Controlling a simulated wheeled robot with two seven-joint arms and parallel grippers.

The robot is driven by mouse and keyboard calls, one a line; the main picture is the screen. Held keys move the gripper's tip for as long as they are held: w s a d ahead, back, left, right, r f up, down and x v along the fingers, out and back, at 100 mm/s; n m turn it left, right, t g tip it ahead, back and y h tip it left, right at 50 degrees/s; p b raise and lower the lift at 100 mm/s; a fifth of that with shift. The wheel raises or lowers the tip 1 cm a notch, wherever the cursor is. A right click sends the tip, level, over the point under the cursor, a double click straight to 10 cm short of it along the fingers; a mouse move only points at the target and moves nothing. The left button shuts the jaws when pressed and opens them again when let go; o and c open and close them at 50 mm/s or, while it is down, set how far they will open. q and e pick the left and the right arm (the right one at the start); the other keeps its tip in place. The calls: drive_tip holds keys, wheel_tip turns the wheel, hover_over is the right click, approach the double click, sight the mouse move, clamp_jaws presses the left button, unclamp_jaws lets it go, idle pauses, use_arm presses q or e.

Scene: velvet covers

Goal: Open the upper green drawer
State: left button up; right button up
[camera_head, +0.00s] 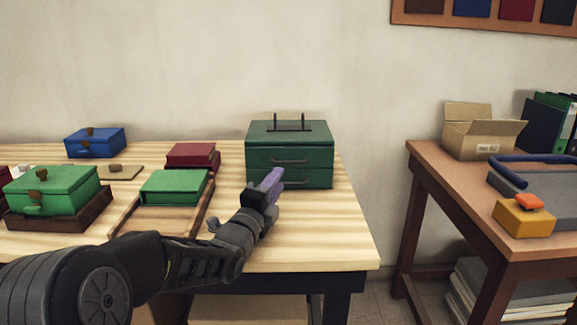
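A dark green cabinet (289,142) with two drawers stands at the back right of the striped table. Its upper drawer (309,157) looks closed and has a horizontal bar handle (290,162). The lower drawer (313,178) below it also looks closed. My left gripper (275,178) is in front of the cabinet's left part, its purplish fingers overlapping the lower drawer in the picture, just below the upper handle. I cannot tell whether it touches the cabinet or how far apart its fingers are. My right gripper is not in view.
A green box (174,187) on a wooden tray, a dark red box (191,155), a green case (50,188) and a blue case (95,141) stand left of the cabinet. A second table (459,184) at right holds a cardboard box (480,135). The front right of the striped table is clear.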

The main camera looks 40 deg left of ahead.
sight(289, 163)
use_arm(q)
drive_tip(key=shift+x, duration=3.85)
drive_tip(key=shift+c, duration=0.2)
clamp_jaws()
